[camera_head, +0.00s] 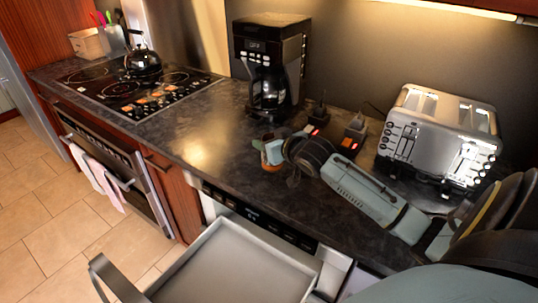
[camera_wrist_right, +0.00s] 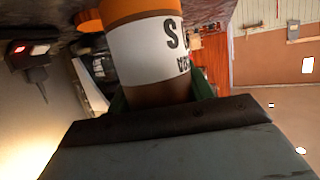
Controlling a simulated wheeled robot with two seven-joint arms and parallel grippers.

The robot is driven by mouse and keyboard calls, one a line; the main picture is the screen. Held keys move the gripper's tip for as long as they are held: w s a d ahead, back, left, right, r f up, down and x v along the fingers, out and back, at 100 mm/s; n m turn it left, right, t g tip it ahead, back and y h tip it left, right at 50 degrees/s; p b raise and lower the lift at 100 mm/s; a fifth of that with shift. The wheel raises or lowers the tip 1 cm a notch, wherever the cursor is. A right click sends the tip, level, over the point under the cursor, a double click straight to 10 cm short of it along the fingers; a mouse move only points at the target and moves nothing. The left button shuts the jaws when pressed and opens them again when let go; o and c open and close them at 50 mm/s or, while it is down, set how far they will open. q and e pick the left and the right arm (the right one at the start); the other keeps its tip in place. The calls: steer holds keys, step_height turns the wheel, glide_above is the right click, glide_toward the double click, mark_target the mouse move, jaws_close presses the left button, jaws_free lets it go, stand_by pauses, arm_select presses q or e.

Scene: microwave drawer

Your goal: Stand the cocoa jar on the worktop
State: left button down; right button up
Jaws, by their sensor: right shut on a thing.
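The cocoa jar (camera_head: 271,154) is mostly hidden by my right gripper (camera_head: 278,147) in the head view; a small orange and brown part shows. It is over the worktop (camera_head: 222,131), in front of the coffee maker. I cannot tell whether its base touches the surface. In the right wrist view the jar (camera_wrist_right: 150,45) has an orange band, a white label with dark letters and a brown part, and sits between the fingers. My right gripper is shut on it. My left gripper is not in view.
A coffee maker (camera_head: 268,65) stands behind the jar and a silver toaster (camera_head: 437,135) to the right. Small dark items with red lights (camera_head: 318,117) lie between them. An open grey drawer (camera_head: 235,265) juts out below the worktop's front. The hob (camera_head: 135,92) holds a black kettle (camera_head: 142,62).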

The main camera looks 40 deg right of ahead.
steer(key=shift+f, duration=1.95)
steer(key=o, duration=1.2)
steer(key=shift+f, duration=0.15)
steer(key=shift+r, duration=0.2)
steer(key=v, duration=1.2)
steer(key=shift+a+p, duration=0.1)
steer(key=shift+p, duration=0.3)
